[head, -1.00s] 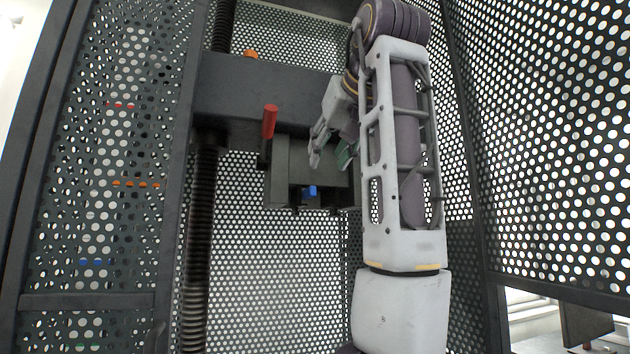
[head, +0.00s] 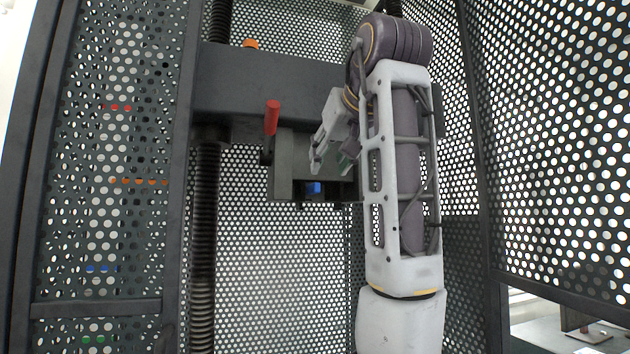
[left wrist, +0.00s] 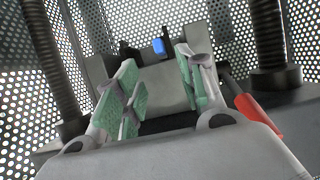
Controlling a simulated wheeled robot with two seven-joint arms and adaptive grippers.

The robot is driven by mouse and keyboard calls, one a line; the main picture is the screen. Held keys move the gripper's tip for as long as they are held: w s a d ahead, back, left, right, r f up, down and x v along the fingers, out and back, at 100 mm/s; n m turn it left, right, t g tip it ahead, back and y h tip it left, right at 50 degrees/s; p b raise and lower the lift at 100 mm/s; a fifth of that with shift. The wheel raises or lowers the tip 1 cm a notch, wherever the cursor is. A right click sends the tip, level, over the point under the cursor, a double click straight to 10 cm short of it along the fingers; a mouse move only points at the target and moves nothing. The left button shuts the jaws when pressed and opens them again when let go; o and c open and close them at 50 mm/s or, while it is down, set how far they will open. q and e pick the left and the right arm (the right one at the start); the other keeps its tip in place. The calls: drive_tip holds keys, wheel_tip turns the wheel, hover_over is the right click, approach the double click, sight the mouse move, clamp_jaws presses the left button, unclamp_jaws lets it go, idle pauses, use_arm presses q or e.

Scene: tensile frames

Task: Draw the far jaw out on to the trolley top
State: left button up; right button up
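A dark grey grip block (head: 284,172) hangs under the crosshead, with a red-handled lever (head: 271,118) at its left. A small blue part (head: 313,188) shows at its lower front; it is also in the left wrist view (left wrist: 159,46). I cannot tell for sure which part is the far jaw. My left gripper (head: 331,160) is in front of the block's right side. In the left wrist view its green-padded fingers (left wrist: 160,92) are spread apart, with the grey block (left wrist: 158,86) beyond and between them; contact is not visible. My right gripper is not in view.
The dark crosshead beam (head: 240,88) spans behind my arm. A threaded column (head: 203,230) stands at left. Perforated guard panels (head: 110,190) enclose the sides and back. At lower right, outside the guard, a pale surface (head: 545,338) carries a small stand; I cannot tell whether it is the trolley.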

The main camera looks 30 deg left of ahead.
sight(316, 185)
use_arm(q)
drive_tip(key=shift+p+x, duration=1.3)
drive_tip(key=shift+x, duration=4.35)
drive_tip(key=shift+c, duration=0.3)
clamp_jaws()
drive_tip(key=shift+s+d+r, duration=0.1)
drive_tip(key=shift+s+d, duration=0.1)
drive_tip(key=shift+d, duration=0.05)
drive_tip(key=s+d+b, duration=0.1)
drive_tip(key=s+d, duration=0.4)
drive_tip(key=d, duration=0.1)
drive_tip(key=shift+s+d+b, duration=0.2)
drive_tip(key=shift+s+b, duration=0.05)
drive_tip(key=shift+b, duration=0.05)
drive_tip(key=shift+r, duration=0.1)
drive_tip(key=shift+r, duration=0.15)
